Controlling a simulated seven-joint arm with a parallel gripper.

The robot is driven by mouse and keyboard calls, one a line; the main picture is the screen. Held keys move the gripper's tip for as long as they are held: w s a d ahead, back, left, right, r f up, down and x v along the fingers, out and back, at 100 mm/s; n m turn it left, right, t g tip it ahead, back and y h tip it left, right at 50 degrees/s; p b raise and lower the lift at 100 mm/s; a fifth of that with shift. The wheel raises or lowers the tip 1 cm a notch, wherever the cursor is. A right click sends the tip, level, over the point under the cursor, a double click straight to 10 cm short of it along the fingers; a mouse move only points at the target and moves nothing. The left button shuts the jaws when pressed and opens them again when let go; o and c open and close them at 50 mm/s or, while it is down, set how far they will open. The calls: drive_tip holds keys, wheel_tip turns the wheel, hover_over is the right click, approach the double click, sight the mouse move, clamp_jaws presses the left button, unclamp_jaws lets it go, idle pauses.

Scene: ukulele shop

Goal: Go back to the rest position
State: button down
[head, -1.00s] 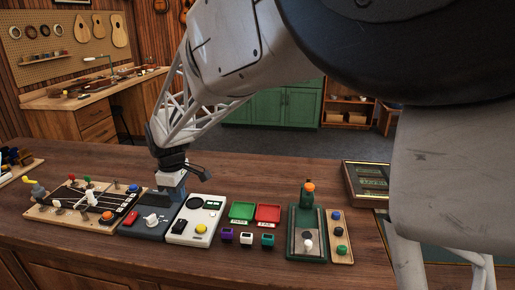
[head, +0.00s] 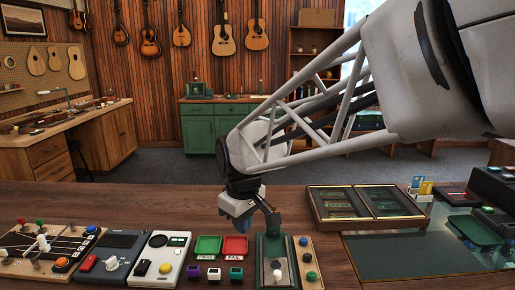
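My gripper (head: 252,222) hangs over the wooden counter (head: 160,198), pointing down, just behind the green and red trays and the green board (head: 264,262). A dark finger shows on its right side and a bluish part under the pale gripper body. The small view does not show whether the fingers are apart or whether anything is between them. My arm comes in from the upper right. The back of the green board is partly hidden by the gripper.
Along the front stand a fretboard panel (head: 40,250), a dark device (head: 116,246), a white device (head: 160,255), green (head: 208,245) and red (head: 236,245) trays and small coloured blocks (head: 214,273). A framed case (head: 330,203) and a glass-topped surface (head: 390,253) lie to the right.

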drive_tip(key=s+d+f+m+t, duration=0.1)
drive_tip(key=s+d+m, duration=0.9)
drive_tip(key=s+d, duration=1)
drive_tip(key=shift+d+f+h, duration=0.3)
drive_tip(key=shift+d+f, duration=0.35)
drive_tip(key=shift+d, duration=0.35)
